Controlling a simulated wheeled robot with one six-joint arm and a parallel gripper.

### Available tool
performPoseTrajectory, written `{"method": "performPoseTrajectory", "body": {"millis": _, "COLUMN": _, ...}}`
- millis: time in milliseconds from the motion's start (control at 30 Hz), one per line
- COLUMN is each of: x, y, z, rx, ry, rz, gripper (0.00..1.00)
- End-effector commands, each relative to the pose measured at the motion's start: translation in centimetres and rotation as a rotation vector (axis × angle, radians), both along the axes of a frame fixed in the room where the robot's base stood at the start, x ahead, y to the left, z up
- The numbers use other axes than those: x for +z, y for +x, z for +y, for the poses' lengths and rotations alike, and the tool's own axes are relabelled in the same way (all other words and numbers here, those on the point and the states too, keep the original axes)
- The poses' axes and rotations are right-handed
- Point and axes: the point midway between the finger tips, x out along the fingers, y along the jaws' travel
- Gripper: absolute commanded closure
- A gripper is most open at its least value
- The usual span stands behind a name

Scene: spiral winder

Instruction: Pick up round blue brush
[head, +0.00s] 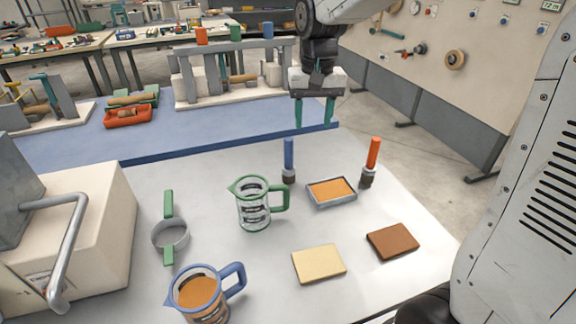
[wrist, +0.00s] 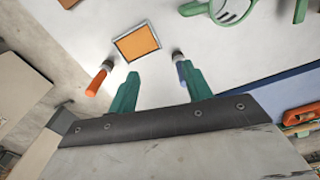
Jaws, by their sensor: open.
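The round blue brush (head: 289,158) stands upright on the white table, its blue handle up and its dark bristle end down. It lies between the green-rimmed jug and the orange tray. In the wrist view the blue brush (wrist: 182,68) shows just beyond the right fingertip, which partly covers its handle. My gripper (head: 314,127) has green fingers spread apart with nothing between them. It hangs above and beyond the brush, near the blue table edge. In the wrist view my gripper (wrist: 161,82) points toward the table. A similar brush with an orange handle (head: 373,153) stands to the right.
A tray with orange filling (head: 331,192) sits between the two brushes. A green-rimmed jug (head: 254,205) stands close left of the blue brush. A tan sponge-like block (head: 319,264), a brown block (head: 393,241) and a blue-handled jug (head: 200,296) lie nearer. A grey panel (head: 540,170) rises at right.

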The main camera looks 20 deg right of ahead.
Motion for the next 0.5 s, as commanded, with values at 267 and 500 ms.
{"method": "performPoseTrajectory", "body": {"millis": 267, "x": -6.6, "y": 9.7, "z": 1.3, "rx": -0.071, "ry": 0.002, "rz": 0.033, "gripper": 0.5}}
{"method": "performPoseTrajectory", "body": {"millis": 500, "x": -9.5, "y": 12.5, "z": 1.7, "rx": -0.098, "ry": 0.001, "rz": 0.04, "gripper": 0.5}}
